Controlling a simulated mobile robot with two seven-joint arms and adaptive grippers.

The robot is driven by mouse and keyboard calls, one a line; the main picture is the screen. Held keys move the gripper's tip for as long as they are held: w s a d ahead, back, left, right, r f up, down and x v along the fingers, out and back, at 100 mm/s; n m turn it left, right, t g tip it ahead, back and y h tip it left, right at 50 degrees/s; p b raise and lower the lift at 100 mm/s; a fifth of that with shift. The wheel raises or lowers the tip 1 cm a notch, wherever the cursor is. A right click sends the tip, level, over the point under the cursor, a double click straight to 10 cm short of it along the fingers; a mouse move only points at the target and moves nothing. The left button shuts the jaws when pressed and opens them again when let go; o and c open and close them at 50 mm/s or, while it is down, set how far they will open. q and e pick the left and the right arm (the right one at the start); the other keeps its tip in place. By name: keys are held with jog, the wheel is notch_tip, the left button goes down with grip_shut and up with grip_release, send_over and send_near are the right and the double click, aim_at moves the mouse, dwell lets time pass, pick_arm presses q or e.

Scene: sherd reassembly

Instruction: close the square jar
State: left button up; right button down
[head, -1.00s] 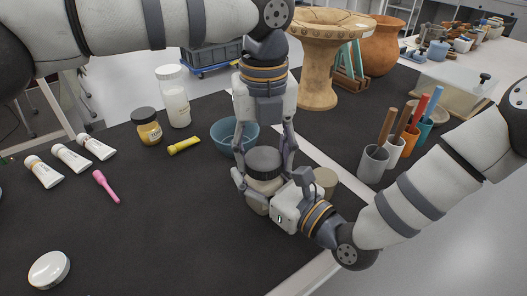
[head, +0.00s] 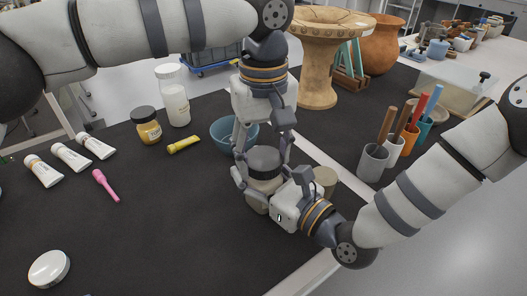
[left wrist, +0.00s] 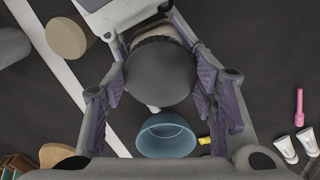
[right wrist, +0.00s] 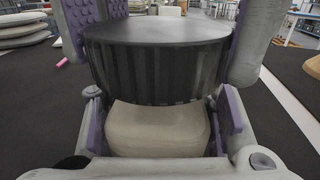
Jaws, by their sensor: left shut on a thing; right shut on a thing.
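The square jar has a cream body with rounded corners (right wrist: 158,132), and it stands on the dark table mat. Its round, ribbed black lid (head: 264,158) sits on top, level and directly over the body; I cannot tell how tightly it is seated. My left gripper (head: 264,163) comes from above, with its fingers shut on the lid's sides. The lid (left wrist: 158,74) also fills the middle of the left wrist view. My right gripper (right wrist: 160,125) comes from the right and is shut on the jar body, low under the lid. The fingers hide much of the body.
A blue bowl (head: 226,134) stands close behind the jar, and a beige cylinder (head: 325,180) close to its right. A white lid (head: 49,269) lies front left.

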pick_arm(q)
jog(key=o, duration=1.3)
pick_arm(e)
jog(key=shift+f, duration=0.1)
pick_arm(q)
jog(key=shift+o, duration=0.2)
notch_tip(320, 180, up, 12)
pick_arm(e)
jog(key=c, duration=0.6)
grip_release()
